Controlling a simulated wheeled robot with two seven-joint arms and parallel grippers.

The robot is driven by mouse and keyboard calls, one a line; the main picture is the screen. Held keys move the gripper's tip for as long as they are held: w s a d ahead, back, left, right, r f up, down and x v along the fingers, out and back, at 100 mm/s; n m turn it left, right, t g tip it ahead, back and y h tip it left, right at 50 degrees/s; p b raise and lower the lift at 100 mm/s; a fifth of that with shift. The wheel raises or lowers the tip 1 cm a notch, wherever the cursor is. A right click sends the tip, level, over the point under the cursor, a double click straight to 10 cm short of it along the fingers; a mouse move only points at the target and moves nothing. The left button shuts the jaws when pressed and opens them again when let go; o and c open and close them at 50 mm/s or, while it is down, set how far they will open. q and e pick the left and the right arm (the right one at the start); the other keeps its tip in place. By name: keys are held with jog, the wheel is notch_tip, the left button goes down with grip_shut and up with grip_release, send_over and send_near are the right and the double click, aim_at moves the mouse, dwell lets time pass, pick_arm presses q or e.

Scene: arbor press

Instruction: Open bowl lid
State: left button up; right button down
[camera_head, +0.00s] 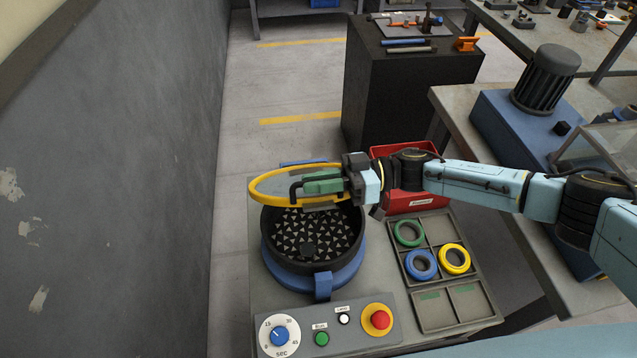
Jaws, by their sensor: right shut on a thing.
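The bowl (312,266) is a dark round drum with a blue base and small pale triangles on its inner floor. Its lid (262,199), a clear disc with a yellow rim, is above the bowl's far side, raised and tilted, so the bowl's inside shows. My right gripper (322,184) comes in from the right and is shut on the lid's dark handle (294,190). The gripper hides part of the lid's right side. Whether the lid touches the bowl at the back cannot be told. My left gripper is not in view.
A control panel (366,338) with a dial, buttons and a red stop knob is in front. A tray (436,232) with green, blue and yellow rings is right of the bowl. A red bin (424,200) stands behind the tray. A wall (110,180) is on the left.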

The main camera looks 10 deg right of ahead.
jog(key=shift+w, duration=0.1)
jog(key=c, duration=1.5)
grip_release()
jog(key=shift+w, duration=0.1)
jog(key=shift+d+b, duration=1.3)
jog(key=shift+d, duration=5.45)
